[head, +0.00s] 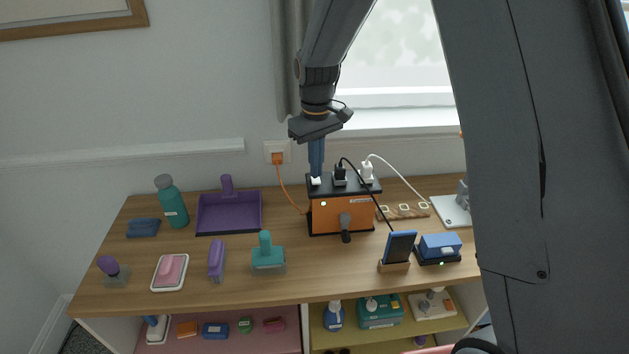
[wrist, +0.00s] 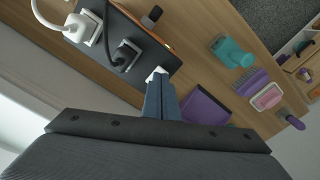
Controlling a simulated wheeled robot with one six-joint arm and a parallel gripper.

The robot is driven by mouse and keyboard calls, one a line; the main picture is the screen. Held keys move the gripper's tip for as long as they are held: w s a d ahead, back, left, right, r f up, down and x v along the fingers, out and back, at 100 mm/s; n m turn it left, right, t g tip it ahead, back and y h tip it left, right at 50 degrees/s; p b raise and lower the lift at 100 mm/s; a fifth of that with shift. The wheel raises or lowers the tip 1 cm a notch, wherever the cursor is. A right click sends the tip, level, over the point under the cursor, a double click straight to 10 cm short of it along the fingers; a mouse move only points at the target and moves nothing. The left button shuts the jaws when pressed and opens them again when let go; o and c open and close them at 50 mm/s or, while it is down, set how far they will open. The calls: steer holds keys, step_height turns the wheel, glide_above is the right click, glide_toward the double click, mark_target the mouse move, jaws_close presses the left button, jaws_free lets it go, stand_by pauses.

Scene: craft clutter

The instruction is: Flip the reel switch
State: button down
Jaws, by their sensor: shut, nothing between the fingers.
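The cable reel (head: 335,214) is an orange box with a black top and a crank on its front, standing on the table near the wall. Its small white switch (head: 315,181) is at the left end of the top; it also shows in the wrist view (wrist: 158,71). My gripper (head: 316,173) points down over that end, with its blue fingers shut and empty. In the wrist view the fingertips (wrist: 159,80) are right at the switch and partly hide it. I cannot tell whether they touch it or which way it is tipped.
A black plug (head: 340,174) and a white plug (head: 366,171) with cables stand in the reel's top, right of the switch. A purple dustpan (head: 229,213) lies to the left. A phone on a stand (head: 399,247) is in front right.

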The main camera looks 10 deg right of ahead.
mark_target(316, 181)
steer(key=shift+f+b, duration=0.4)
steer(key=shift+f, duration=0.65)
stand_by(0.4)
steer(key=shift+r, duration=0.15)
step_height(316, 181, up, 7)
steer(key=p, duration=0.4)
steer(key=shift+p, duration=0.35)
stand_by(0.4)
steer(key=s+d+f+m+b, duration=0.2)
steer(key=s+d, duration=0.2)
steer(key=s, duration=0.3)
steer(key=s+d+f+m+t+b, duration=0.1)
steer(key=s+d+f+m+b, duration=0.1)
steer(key=s, duration=0.5)
steer(key=s+d+f+m+b, duration=0.2)
steer(key=s+d, duration=0.3)
steer(key=s, duration=0.3)
steer(key=shift+d+f+b, duration=0.3)
steer(key=shift+f+b, duration=0.05)
steer(key=shift+b, duration=0.55)
